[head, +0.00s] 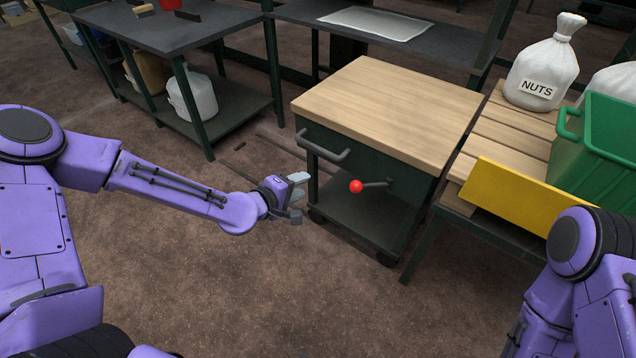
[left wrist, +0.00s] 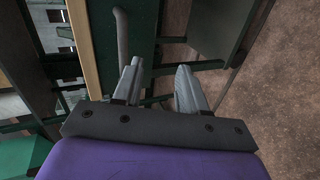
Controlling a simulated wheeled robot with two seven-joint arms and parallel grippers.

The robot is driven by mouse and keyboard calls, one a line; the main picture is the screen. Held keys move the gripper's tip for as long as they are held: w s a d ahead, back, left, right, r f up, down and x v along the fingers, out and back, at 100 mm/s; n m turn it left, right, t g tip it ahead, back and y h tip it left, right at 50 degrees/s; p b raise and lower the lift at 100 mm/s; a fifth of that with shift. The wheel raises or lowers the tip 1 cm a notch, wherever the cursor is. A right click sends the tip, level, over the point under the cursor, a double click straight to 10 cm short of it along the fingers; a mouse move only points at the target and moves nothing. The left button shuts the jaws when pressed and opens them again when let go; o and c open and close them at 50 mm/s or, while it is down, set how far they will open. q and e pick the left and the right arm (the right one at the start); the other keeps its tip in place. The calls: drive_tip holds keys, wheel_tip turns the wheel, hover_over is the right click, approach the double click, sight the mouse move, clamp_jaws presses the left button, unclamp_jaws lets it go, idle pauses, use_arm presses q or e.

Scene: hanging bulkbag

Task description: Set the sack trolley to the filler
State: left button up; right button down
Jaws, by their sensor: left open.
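The sack trolley (head: 395,110) has a pale wooden top on a dark green frame with castors. A grey bar handle (head: 323,150) is on its near left side, and a lever with a red knob (head: 355,186) sticks out below the top. My left gripper (head: 298,197) is open and empty, just left of the trolley and below the handle. In the left wrist view its fingers (left wrist: 160,72) are apart, with the grey handle (left wrist: 122,40) beyond them and the wooden top's edge (left wrist: 84,50) to the left. My right gripper is out of view. I cannot identify the filler.
A slatted bench (head: 500,140) right of the trolley carries a NUTS sack (head: 543,68), a green crate (head: 600,140) and a yellow board (head: 515,192). Dark workbenches (head: 165,22) stand behind, one with a pale sheet (head: 376,24). The brown floor in front is clear.

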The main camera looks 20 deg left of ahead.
use_arm(q)
drive_tip(key=t+b, duration=0.2)
drive_tip(key=b, duration=0.1)
approach(315, 149)
drive_tip(key=f, duration=0.1)
drive_tip(key=shift+n+h, duration=0.3)
drive_tip(key=shift+n, duration=0.1)
drive_tip(key=b+x, duration=0.2)
drive_tip(key=x, duration=0.8)
drive_tip(key=shift+w+a+r, duration=0.1)
drive_tip(key=shift+r, duration=0.05)
drive_tip(key=shift+w+b, duration=0.3)
drive_tip(key=shift+w, duration=0.1)
clamp_jaws()
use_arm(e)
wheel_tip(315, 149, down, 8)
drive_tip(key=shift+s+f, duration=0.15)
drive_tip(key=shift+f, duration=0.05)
